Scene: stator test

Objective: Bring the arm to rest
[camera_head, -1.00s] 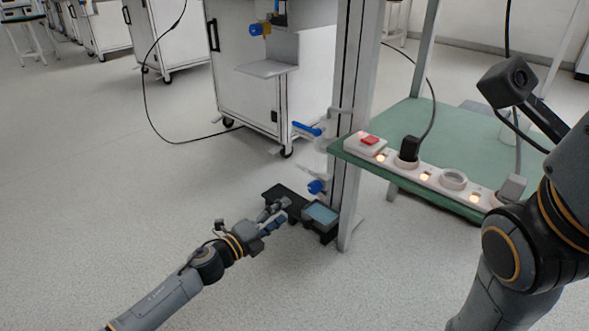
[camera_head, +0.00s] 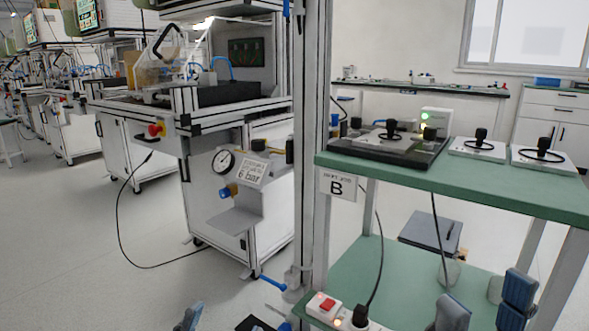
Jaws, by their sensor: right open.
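My right gripper (camera_head: 485,306) shows at the bottom right, in front of the green lower shelf (camera_head: 375,270). Its two blue-grey fingers stand apart and upright, with nothing seen between them. The rest of the right arm is below the picture. Of my left gripper, only a blue-grey tip (camera_head: 189,317) shows at the bottom edge, left of the post; its other parts are cut off, so its opening cannot be told.
A metal post (camera_head: 310,150) stands left of the two-level green bench (camera_head: 540,195). The lower shelf carries a power strip (camera_head: 325,306) with a red switch. Test devices (camera_head: 390,143) stand on top. A white machine cabinet (camera_head: 215,195) is behind. Open floor (camera_head: 70,240) lies left.

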